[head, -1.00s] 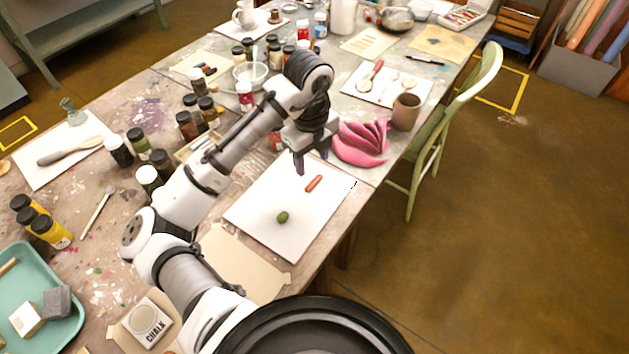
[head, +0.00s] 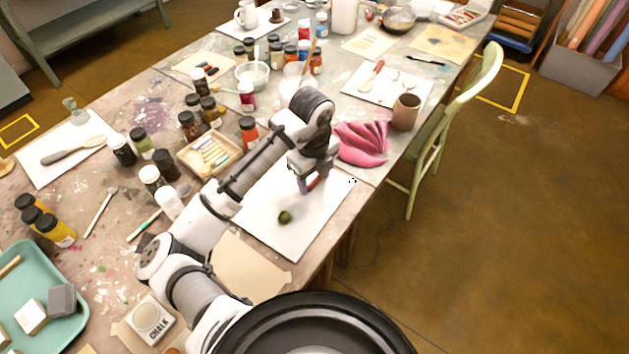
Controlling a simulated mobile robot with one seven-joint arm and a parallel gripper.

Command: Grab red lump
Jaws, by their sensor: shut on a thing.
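The red lump (head: 312,181) is a small red-orange stick, mostly hidden by my gripper in the head view. My gripper (head: 306,185) points down over the upper part of the white sheet (head: 286,241) and is shut on the red lump. Whether the lump touches the sheet or is lifted cannot be told. A dark green lump (head: 285,217) lies on the sheet below and left of my gripper, apart from it.
A pink cloth (head: 361,143) lies close to the right of my gripper, with a brown cup (head: 406,112) beyond. A wooden box of sticks (head: 209,152) and several jars stand to the left. The table's right edge is near the sheet.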

